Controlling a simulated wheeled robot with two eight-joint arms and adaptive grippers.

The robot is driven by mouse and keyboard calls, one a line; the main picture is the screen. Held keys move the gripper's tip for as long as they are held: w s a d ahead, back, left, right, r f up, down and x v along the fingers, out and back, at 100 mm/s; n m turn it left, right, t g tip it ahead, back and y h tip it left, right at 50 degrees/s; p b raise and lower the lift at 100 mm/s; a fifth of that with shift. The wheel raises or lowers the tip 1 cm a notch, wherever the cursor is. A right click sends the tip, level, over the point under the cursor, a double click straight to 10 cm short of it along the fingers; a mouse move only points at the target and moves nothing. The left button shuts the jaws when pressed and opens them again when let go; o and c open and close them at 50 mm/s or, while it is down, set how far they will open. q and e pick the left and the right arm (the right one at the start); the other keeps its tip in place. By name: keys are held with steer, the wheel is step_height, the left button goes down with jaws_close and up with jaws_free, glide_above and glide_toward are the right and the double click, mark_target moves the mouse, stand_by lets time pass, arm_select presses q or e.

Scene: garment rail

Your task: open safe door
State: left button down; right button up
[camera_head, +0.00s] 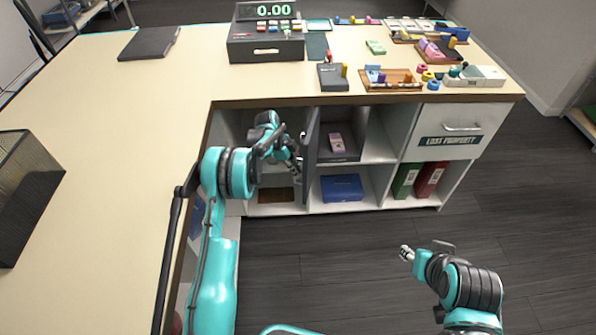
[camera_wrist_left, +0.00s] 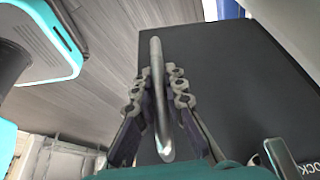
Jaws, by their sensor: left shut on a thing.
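The dark safe sits in the middle upper compartment of the counter, and its inside floor (camera_head: 345,156) shows. Its dark door (camera_head: 311,138) stands swung out at the left, nearly edge-on in the head view. A pink item (camera_head: 336,142) lies inside. My left gripper (camera_head: 298,166) is at the door's outer side. In the left wrist view, the dark door face (camera_wrist_left: 220,75) carries a silver bar handle (camera_wrist_left: 155,65), and the left gripper's fingers (camera_wrist_left: 160,95) are closed around it. My right gripper (camera_head: 405,253) is away from the safe, over the floor at lower right; its finger gap is too small to judge.
A wooden-topped counter (camera_head: 120,90) holds a cash register (camera_head: 265,40), trays and small items. Below the safe is a blue box (camera_head: 342,187). Right of it are a lost property drawer (camera_head: 450,140) and green and red binders (camera_head: 430,179). The floor in front is clear.

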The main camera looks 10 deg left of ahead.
arm_select(q)
steer(key=shift+s+a+f, duration=0.1)
steer(key=c, duration=1.6)
jaws_free()
steer(key=shift+o, duration=0.2)
steer(key=shift+r, duration=0.2)
steer(key=v, duration=1.1)
steer(key=shift+a+r, duration=0.15)
steer(key=shift+r, duration=0.2)
